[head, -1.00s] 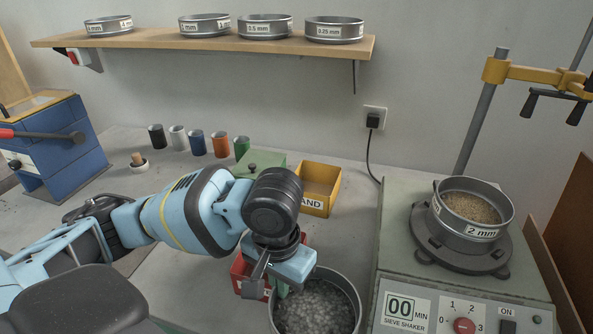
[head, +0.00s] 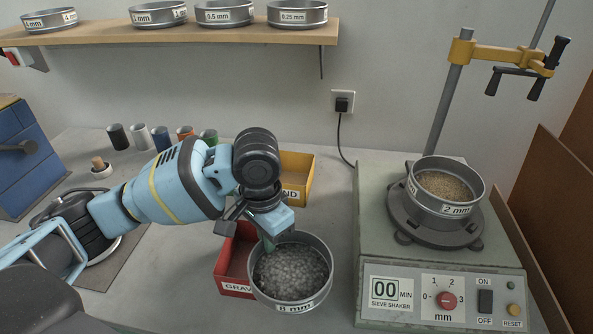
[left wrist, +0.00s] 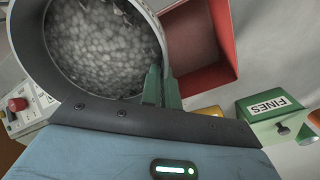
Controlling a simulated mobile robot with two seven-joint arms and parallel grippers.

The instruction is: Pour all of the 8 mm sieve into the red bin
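The 8 mm sieve (head: 292,275) is a round metal sieve full of grey gravel, beside and partly in front of the red bin in the head view. It also shows in the left wrist view (left wrist: 40,50), with the gravel inside. My left gripper (head: 268,240) is shut on the sieve's rim; its green fingertips (left wrist: 160,88) pinch the wall. The sieve looks about level. The red bin (head: 236,262), labelled GRAVEL in part, looks empty where its inside shows in the left wrist view (left wrist: 205,40). My right gripper is not in view.
The sieve shaker (head: 440,300) with the 2 mm sieve (head: 455,209) on it stands at the right. A yellow bin (head: 298,165) is behind my gripper. A green FINES box (left wrist: 270,115) shows in the left wrist view. Several sieves stand on the shelf (head: 180,42).

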